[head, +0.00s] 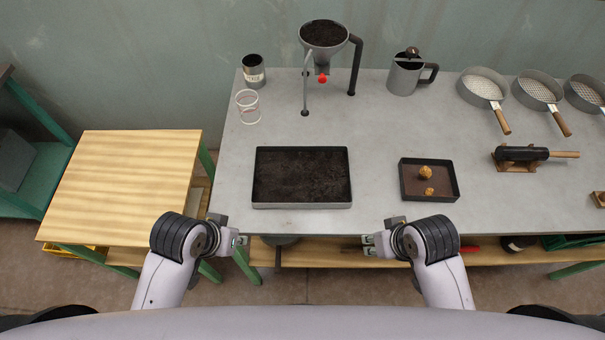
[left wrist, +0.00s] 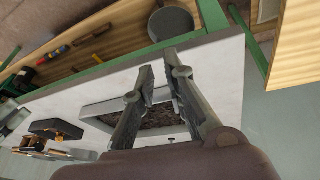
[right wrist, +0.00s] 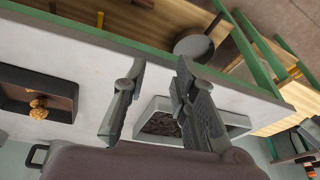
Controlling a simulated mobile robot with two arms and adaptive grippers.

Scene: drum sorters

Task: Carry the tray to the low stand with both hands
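The tray (head: 302,206) is a shallow grey metal tray filled with dark soil, lying flat on the grey worktable near its front edge. Its rim also shows in the left wrist view (left wrist: 98,108) and the right wrist view (right wrist: 236,121), partly hidden by the fingers. The low stand (head: 125,178) has a bare light wood top and green legs, left of the worktable and lower. My left gripper (head: 241,241) is open and empty, in front of the tray's left side. My right gripper (head: 369,245) is open and empty, in front and right of the tray. Neither touches the tray.
A small dark tray (head: 430,198) with brown lumps lies right of the tray on the worktable (head: 380,130). Several sieves (head: 483,86) are at right.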

